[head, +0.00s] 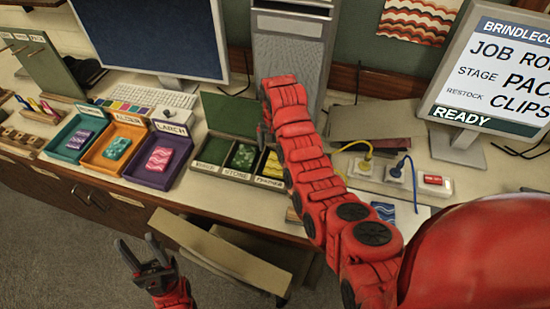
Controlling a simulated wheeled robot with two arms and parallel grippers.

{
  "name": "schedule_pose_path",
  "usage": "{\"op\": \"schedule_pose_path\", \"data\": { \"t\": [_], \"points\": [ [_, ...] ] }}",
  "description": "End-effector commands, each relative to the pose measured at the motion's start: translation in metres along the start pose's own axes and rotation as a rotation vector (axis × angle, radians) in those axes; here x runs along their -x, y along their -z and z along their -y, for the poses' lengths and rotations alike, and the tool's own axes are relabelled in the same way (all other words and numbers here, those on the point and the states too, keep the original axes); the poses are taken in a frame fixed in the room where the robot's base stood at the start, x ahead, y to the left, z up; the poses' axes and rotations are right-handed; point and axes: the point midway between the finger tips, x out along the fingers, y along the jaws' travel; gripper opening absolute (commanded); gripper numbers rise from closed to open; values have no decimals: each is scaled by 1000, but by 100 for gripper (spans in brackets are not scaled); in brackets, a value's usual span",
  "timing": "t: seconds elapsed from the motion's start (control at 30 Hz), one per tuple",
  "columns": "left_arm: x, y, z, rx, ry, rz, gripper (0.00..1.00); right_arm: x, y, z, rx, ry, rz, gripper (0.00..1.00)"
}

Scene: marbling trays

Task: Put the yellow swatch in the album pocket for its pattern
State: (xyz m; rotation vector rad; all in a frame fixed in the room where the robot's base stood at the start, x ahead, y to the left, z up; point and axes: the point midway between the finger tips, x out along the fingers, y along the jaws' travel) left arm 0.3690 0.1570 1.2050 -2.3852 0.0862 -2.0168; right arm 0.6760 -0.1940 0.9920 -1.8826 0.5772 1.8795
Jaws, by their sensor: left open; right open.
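The green album box (232,112) stands open with its lid up and three labelled pockets. The yellow swatch (272,166) lies in the right pocket, partly hidden by my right arm; its pattern is too small to read surely. A green swatch (243,157) is in the middle pocket. The left pocket (214,150) looks dark and empty. My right gripper (264,136) is mostly hidden behind its arm, just above the right pocket; it is open and apart from the swatch as far as I see. My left gripper (142,254) is open and empty, low in front of the desk.
Teal (58,155), orange (92,163) and purple (130,174) trays hold swatches on the left. A blue swatch (383,211) lies right of my arm. A keyboard (165,97), monitor and ready sign (465,112) stand behind. A chair (225,252) is in front.

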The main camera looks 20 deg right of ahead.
Motion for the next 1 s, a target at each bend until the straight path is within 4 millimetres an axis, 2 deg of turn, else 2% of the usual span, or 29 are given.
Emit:
{"op": "schedule_pose_path", "data": {
  "t": [0.03, 0.2, 1.0],
  "points": [
    [-14, 2, 1, 0, 0, 0, 50, 16, 0, -1, -2, 0, 2, 100],
    [-27, 4, 1, 0, 0, 0, 50, 30, 0, 0, -1, -1, 2, 100],
    [-28, 4, 1, 0, 0, 0, 50, 31, 0, 0, 0, -1, 2, 100]
  ]
}}
